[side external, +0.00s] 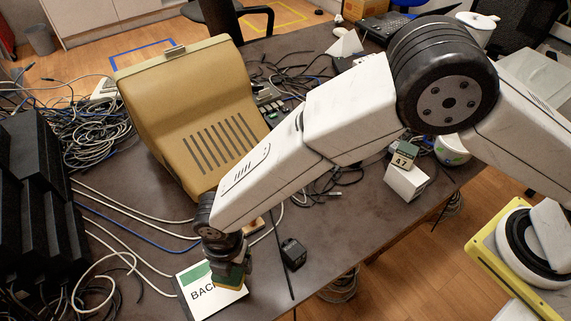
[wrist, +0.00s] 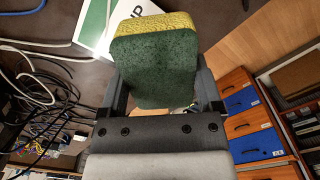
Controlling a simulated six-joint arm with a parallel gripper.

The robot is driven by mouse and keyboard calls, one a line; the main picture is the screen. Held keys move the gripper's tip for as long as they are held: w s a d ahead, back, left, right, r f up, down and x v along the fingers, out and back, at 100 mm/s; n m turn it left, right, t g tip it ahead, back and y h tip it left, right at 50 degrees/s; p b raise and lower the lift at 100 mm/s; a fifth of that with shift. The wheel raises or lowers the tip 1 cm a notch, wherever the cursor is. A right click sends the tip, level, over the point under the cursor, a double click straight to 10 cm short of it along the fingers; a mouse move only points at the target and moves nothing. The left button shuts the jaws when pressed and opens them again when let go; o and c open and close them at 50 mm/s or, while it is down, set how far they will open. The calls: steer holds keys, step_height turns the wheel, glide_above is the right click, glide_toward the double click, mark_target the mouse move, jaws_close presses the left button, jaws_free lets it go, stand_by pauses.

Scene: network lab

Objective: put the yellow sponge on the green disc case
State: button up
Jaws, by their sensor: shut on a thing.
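The yellow sponge (side external: 232,277), with a dark green scouring face, is between the fingers of my gripper (side external: 229,265). In the wrist view the sponge (wrist: 153,68) fills the gap between both fingers, green face toward the camera and a yellow edge on the far side. My gripper (wrist: 160,95) is shut on it. The green disc case (side external: 192,285), green and white with black lettering, lies flat on the table. The sponge overlaps its right part in the side view; I cannot tell whether they touch. The case (wrist: 97,24) shows partly behind the sponge in the wrist view.
A beige terminal housing (side external: 190,115) stands behind the gripper. Black stacked boxes (side external: 40,190) and loose cables (side external: 100,130) crowd the left. A small black block (side external: 293,253) sits right of the case. A white box with a calendar cube (side external: 405,180) stands farther right.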

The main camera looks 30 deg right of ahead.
steer(key=shift+w+a+f, duration=0.45)
steer(key=shift+w+f, duration=0.05)
steer(key=shift+f, duration=0.35)
steer(key=shift+w+a+f, duration=0.5)
steer(key=shift+f, duration=0.3)
steer(key=shift+w+a+f, duration=0.45)
steer(key=shift+w+f, duration=0.05)
steer(key=shift+f, duration=0.35)
steer(key=shift+f, duration=0.1)
steer(key=shift+w+a+f, duration=0.1)
steer(key=shift+w+f, duration=0.05)
steer(key=shift+f, duration=1.5)
steer(key=shift+f, duration=0.1)
steer(key=o, duration=1)
steer(key=shift+c, duration=0.2)
step_height(320, 180, up, 12)
